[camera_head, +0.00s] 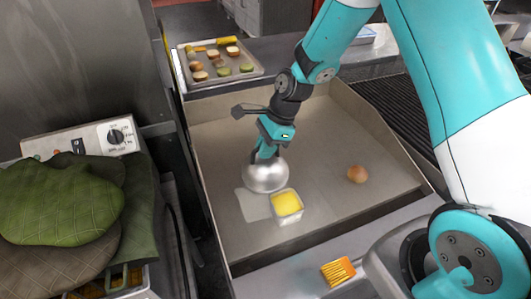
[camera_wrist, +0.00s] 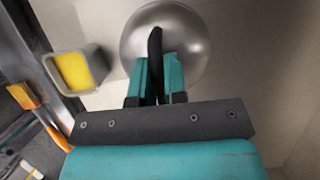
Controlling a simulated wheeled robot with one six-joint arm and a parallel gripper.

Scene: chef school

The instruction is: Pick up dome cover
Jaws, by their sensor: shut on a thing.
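The dome cover (camera_head: 266,178) is a shiny silver half-sphere on the flat griddle surface, left of the middle in the head view. It also shows in the wrist view (camera_wrist: 192,40), beyond my fingers. My gripper (camera_head: 262,157) comes down from above at the top of the dome. In the wrist view my gripper (camera_wrist: 156,75) is shut on the dome's dark handle. The gripper hides part of the dome's top. I cannot tell whether the dome's rim touches the surface or is slightly raised.
A small square container with yellow contents (camera_head: 287,205) stands close beside the dome. A round brown bun (camera_head: 357,174) lies to the right. A tray of food pieces (camera_head: 218,75) is at the back. An orange brush (camera_head: 338,271) lies at the front. Green oven mitts (camera_head: 60,205) are at left.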

